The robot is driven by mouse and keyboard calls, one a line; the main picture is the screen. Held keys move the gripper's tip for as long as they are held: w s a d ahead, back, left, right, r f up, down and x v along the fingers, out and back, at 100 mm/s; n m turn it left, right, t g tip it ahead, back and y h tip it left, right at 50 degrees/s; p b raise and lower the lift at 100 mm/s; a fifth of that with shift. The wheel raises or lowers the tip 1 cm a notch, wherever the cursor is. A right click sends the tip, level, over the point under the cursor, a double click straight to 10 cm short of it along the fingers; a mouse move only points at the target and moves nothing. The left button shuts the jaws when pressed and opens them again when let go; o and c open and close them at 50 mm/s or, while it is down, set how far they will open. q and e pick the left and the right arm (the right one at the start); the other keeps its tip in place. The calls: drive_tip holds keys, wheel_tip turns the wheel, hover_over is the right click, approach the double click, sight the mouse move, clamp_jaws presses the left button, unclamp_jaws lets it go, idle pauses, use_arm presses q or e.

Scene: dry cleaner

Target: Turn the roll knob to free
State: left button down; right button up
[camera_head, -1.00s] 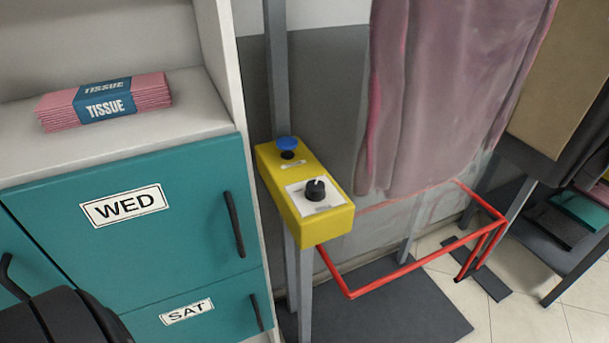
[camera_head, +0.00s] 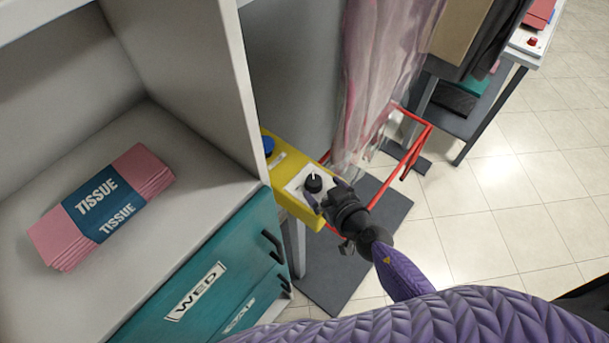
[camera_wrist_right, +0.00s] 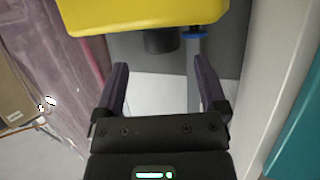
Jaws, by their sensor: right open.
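The black roll knob (camera_head: 313,183) with a pale pointer mark sits on the white plate of the yellow control box (camera_head: 297,209), beside a blue button (camera_head: 267,146). My right gripper (camera_head: 323,194) is open, its fingers close to the knob on the box's right side. In the right wrist view, the open fingers (camera_wrist_right: 160,66) point toward the dark knob (camera_wrist_right: 161,41) under the yellow box (camera_wrist_right: 140,12), with nothing between them. Whether a finger touches the knob cannot be told. The plate's lettering is too small to read. My left gripper is out of view.
A teal and white cabinet (camera_head: 225,245) with a tissue pack (camera_head: 103,207) stands close at left. A red rail (camera_head: 416,151) and a hanging pink garment (camera_head: 385,60) are behind the box. Tiled floor (camera_head: 500,210) is open at right.

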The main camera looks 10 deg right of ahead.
sight(315, 182)
drive_tip(key=b+x, duration=0.1)
drive_tip(key=x, duration=0.3)
drive_tip(key=shift+w+a+f, duration=0.15)
drive_tip(key=shift+w, duration=0.05)
drive_tip(key=shift+c, duration=0.2)
clamp_jaws()
